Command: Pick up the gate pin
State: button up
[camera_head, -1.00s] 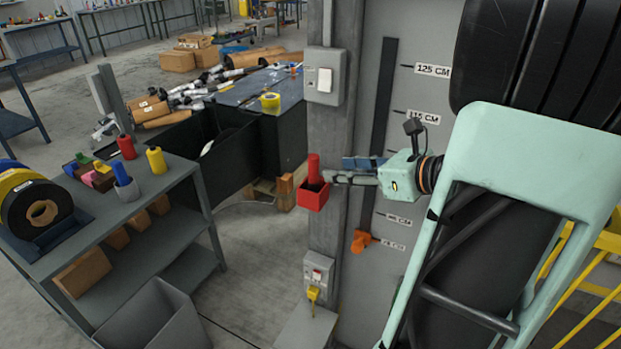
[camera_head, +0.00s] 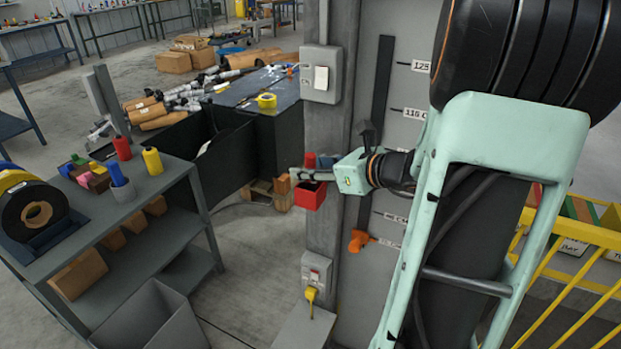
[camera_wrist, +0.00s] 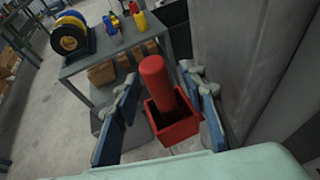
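A red cylindrical pin, which I take to be the gate pin (camera_wrist: 154,78), stands upright in a small red open-topped holder (camera_wrist: 172,128). In the head view the holder (camera_head: 309,196) is at the side of the grey post, and the pin's top (camera_head: 310,160) shows just above my gripper. My gripper (camera_wrist: 161,84) is open, with one blue-padded finger on each side of the pin and holder. I cannot tell whether either finger touches them. In the head view my gripper (camera_head: 312,174) partly covers the pin.
The grey post (camera_head: 338,130) rises right behind the holder. An orange clamp (camera_head: 359,240) sits lower on the marked panel. A grey shelf cart (camera_head: 130,215) with bottles and tape rolls stands to the left. A yellow railing (camera_head: 570,240) is at the right.

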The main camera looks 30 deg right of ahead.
grip_shut()
jog(key=shift+r, duration=0.1)
